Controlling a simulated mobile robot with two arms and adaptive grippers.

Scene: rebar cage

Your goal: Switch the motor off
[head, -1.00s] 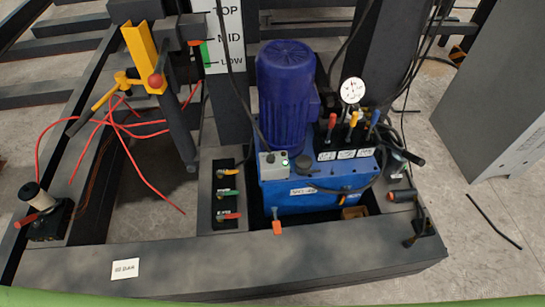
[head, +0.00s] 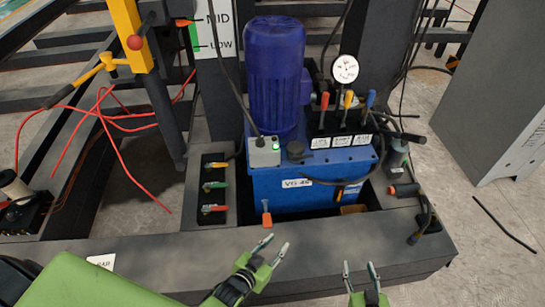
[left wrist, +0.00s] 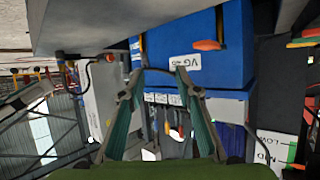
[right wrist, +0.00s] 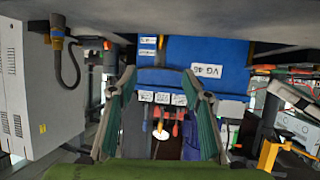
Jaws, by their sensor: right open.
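The motor (head: 274,75) is a dark blue ribbed cylinder standing on the blue power unit (head: 300,188). My left gripper (head: 269,250) is open and empty over the front beam, below and in front of the box. My right gripper (head: 359,268) is open and empty at the bottom edge, to the right of the left one. Both wrist views show open fingers facing the blue unit (left wrist: 230,60), (right wrist: 180,60).
Red, yellow and blue levers (head: 347,104) and a gauge (head: 344,69) stand right of the motor. Several coloured valves (head: 214,186) sit on the left. An orange-handled lever (head: 266,217) rises before the unit. A grey cabinet (head: 500,110) stands at right.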

